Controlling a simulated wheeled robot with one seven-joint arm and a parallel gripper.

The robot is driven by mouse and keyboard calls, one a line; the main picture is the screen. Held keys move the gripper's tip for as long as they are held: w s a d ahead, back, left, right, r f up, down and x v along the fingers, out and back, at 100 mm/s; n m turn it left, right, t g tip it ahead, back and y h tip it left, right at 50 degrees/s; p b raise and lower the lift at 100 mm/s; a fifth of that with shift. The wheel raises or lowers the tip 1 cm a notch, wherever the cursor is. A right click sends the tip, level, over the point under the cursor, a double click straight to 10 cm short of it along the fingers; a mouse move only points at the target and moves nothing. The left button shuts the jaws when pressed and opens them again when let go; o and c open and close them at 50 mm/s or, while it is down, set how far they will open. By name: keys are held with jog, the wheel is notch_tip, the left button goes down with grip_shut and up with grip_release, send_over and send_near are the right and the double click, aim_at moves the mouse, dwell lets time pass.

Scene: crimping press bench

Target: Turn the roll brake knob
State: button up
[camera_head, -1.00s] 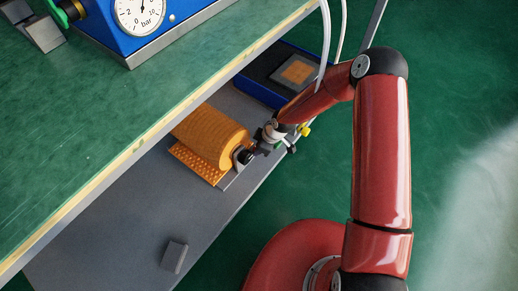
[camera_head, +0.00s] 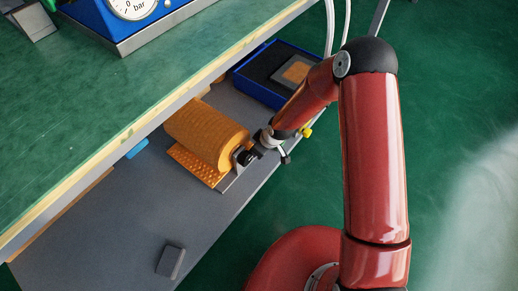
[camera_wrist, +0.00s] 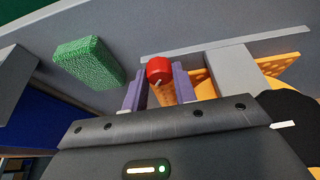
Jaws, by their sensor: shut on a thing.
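A red knob (camera_wrist: 159,69) with a white mark sits between the two purple fingers of my gripper (camera_wrist: 157,84) in the wrist view. The gripper is shut on the knob. In the head view my gripper (camera_head: 249,156) is at the right end of the orange roll (camera_head: 206,136), beside its grey end bracket (camera_head: 231,181). The knob itself is hidden there by the gripper and wrist.
The roll lies on a grey lower shelf (camera_head: 110,221) below the green bench top (camera_head: 75,130). A blue tray (camera_head: 244,90) stands behind the arm. A green block (camera_wrist: 88,61) is left of the fingers. A dark grey block (camera_head: 170,262) lies at the front.

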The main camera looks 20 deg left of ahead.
jog(key=o, duration=1)
jog(key=shift+c, duration=0.2)
jog(key=shift+r, duration=0.1)
jog(key=p+v, duration=0.1)
jog(key=v, duration=0.6)
jog(key=shift+d+r, duration=0.2)
jog(key=shift+r, duration=0.1)
